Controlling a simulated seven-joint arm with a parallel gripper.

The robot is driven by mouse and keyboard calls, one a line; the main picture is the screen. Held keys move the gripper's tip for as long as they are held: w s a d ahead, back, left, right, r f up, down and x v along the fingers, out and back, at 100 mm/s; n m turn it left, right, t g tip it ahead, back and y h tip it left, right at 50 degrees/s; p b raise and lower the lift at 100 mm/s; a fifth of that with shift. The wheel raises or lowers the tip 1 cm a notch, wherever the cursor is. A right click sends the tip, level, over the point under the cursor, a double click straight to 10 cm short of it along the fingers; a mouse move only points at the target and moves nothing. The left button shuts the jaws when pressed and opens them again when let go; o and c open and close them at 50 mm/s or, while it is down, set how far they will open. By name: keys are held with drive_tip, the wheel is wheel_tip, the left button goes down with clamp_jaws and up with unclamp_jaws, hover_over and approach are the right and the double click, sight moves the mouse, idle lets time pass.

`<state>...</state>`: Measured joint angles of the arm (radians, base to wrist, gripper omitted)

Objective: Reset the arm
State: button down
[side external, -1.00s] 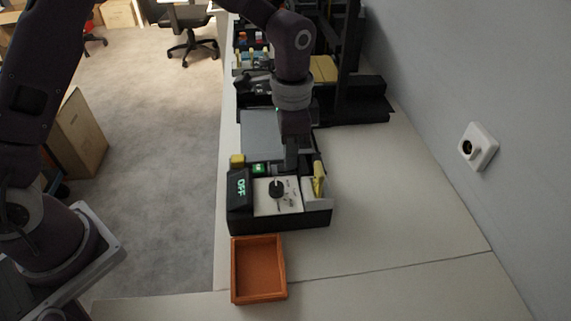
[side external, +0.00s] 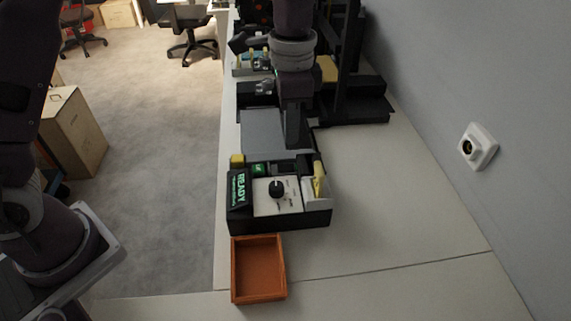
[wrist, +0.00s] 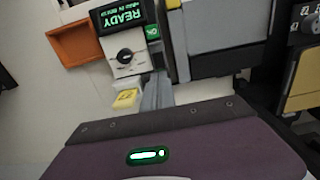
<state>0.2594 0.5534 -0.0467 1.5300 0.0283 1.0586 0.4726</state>
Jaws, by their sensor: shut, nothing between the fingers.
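My gripper (side external: 292,143) points down and is shut and empty, just above the back of a black device (side external: 285,220) with a white panel and a dark round knob (side external: 277,188). The device's display (side external: 240,189) reads "READY" in green, and it also shows in the wrist view (wrist: 122,15). A small green button (side external: 258,169) sits beside the panel. A yellow piece (side external: 319,179) stands at the device's right side. In the wrist view the gripper's fingers (wrist: 157,92) show near the panel's edge. I cannot tell from these views exactly how far above the device they are.
An orange tray (side external: 258,292) stands empty in front of the device. A grey flat panel (side external: 262,132) lies behind the device. Black equipment (side external: 355,105) stands at the back right. The white table to the right is clear up to the wall with its socket (side external: 478,147).

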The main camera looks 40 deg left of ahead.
drive_tip(key=shift+r, duration=0.1)
drive_tip(key=s+a+r+n+t, duration=0.3)
drive_tip(key=s+a+r+n, duration=0.2)
drive_tip(key=s+a+r, duration=0.5)
drive_tip(key=s+a+n+t, duration=0.2)
drive_tip(key=s+n, duration=0.2)
drive_tip(key=s, duration=1)
drive_tip(key=shift+s+f+t, duration=0.15)
drive_tip(key=shift+s+t, duration=0.15)
drive_tip(key=shift+s, duration=0.05)
